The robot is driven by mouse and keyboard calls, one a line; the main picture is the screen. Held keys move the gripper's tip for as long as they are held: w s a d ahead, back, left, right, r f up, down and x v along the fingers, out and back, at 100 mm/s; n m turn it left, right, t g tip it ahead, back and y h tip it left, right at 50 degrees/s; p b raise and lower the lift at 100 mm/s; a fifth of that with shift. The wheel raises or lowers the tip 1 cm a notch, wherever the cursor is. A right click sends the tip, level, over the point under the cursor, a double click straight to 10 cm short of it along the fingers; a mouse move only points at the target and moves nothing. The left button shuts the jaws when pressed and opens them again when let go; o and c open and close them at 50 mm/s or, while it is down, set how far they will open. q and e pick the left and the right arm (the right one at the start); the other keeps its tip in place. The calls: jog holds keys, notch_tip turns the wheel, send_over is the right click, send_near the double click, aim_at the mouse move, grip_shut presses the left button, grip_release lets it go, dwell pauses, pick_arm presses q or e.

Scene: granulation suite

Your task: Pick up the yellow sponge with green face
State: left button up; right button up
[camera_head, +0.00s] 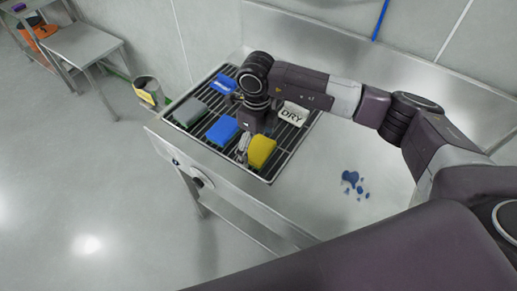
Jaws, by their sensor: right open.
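The yellow sponge with green face (262,151) lies on the dark slatted rack (290,136) at the front right of the rack. A thin green edge shows along its side. My right gripper (243,150) points down just left of the sponge. It is open, with its fingers close beside the sponge's left edge. I cannot tell whether they touch it. My right arm reaches in from the right, over the rack. My left gripper is not in view.
A blue sponge (222,130) lies just left of the gripper. A grey-green pad (189,112) and another blue item (223,84) lie further back. Blue spills (352,180) mark the steel counter (318,205) at right.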

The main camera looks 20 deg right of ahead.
aim_at(257, 147)
jog(key=c, duration=1)
jog(key=shift+r, duration=0.15)
jog(key=shift+w+r+b, duration=0.1)
jog(key=shift+r+b, duration=0.2)
jog(key=shift+r, duration=0.35)
jog(key=shift+r+b, duration=2.15)
jog(key=shift+r, duration=7.1)
